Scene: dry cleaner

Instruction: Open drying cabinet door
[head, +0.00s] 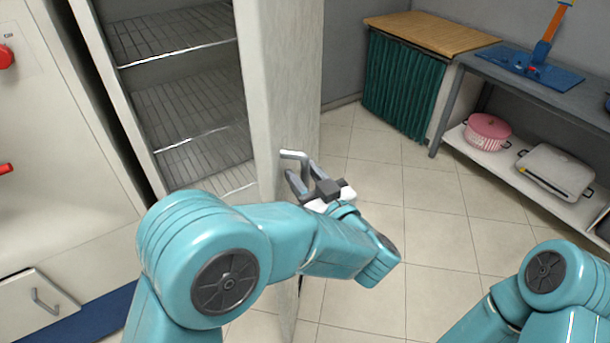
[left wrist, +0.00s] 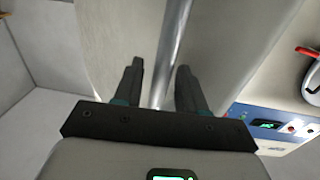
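The drying cabinet (head: 110,75) stands at the left in the head view, with its wire shelves in sight. Its pale door (head: 285,70) stands well open, seen nearly edge-on. The metal door handle (head: 293,154) is on the door's right face; the bar also shows in the left wrist view (left wrist: 176,45). My left gripper (head: 306,177) is at the handle. My right gripper is out of view; only part of that arm shows at lower right.
A white machine with red knobs (head: 6,57) stands left of the cabinet. At the right are a green-curtained counter (head: 400,85) and a grey shelf unit (head: 585,95) with a pink basket (head: 487,133) and a pale case (head: 555,172). The tiled floor (head: 400,200) between is clear.

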